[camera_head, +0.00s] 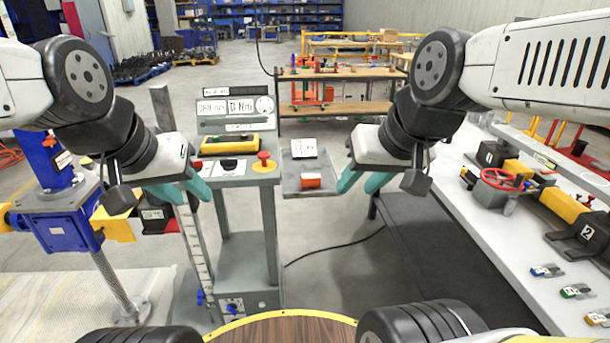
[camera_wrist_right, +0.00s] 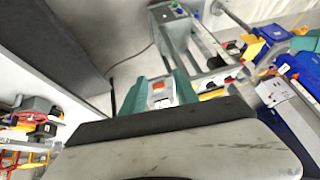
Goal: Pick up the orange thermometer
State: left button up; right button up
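A small orange block-like thing with a pale end (camera_head: 311,181), which looks like the orange thermometer, lies on the grey side shelf (camera_head: 292,187) of the console. My right gripper (camera_head: 355,190) is open, its teal fingers apart, just right of the shelf. In the right wrist view an orange patch (camera_wrist_right: 158,86) shows in the gap between the open fingers; I cannot tell how far beyond them it lies. My left gripper (camera_head: 193,199) is open and empty in front of the console's left side.
A white card (camera_head: 304,148) stands behind the orange thing. The console (camera_head: 238,172) carries a yellow device (camera_head: 225,144) and a red stop button (camera_head: 264,158). A blue jack (camera_head: 68,220) is at left. A bench (camera_head: 480,215) with a red handwheel is at right.

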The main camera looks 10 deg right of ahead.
aim_at(314, 180)
jog(key=i+j+z, duration=0.35)
jog(key=j, duration=0.3)
jog(key=i+j+z, duration=0.3)
jog(key=j, duration=0.45)
jog(key=i, duration=0.1)
